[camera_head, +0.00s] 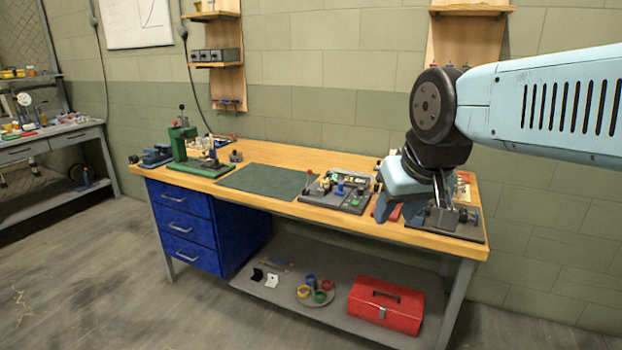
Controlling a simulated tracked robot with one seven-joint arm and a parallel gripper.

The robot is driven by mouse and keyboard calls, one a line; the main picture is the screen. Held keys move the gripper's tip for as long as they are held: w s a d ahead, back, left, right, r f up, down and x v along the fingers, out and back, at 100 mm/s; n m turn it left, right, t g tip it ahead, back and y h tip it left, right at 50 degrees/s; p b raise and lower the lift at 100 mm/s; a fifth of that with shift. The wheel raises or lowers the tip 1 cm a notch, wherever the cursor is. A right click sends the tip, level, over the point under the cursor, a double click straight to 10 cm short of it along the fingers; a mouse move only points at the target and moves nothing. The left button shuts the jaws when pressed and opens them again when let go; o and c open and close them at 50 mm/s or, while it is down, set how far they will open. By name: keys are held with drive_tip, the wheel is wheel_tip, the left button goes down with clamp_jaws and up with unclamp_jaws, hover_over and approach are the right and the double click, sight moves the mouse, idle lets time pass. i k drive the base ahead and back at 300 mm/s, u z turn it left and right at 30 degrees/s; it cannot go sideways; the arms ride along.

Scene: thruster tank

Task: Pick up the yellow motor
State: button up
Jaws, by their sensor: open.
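A small yellow piece (304,292) sits on a round grey tray (303,301) on the lower shelf, beside similar blue (310,281), red (327,284) and green (320,297) pieces. It is too small to tell whether it is the yellow motor. Small yellow bits also show on the grey fixture board (345,205) on the bench top, too small to identify.
The wooden bench (262,151) has a green mat (262,180) with clear room, a green press (182,145) at left and a dark fixture (447,222) at right. Blue drawers (180,227) stand below. A red toolbox (385,305) is right of the round tray.

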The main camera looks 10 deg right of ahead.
sight(325, 183)
drive_tip(key=z, duration=0.15)
drive_tip(key=i, duration=0.9)
drive_tip(key=z, duration=0.4)
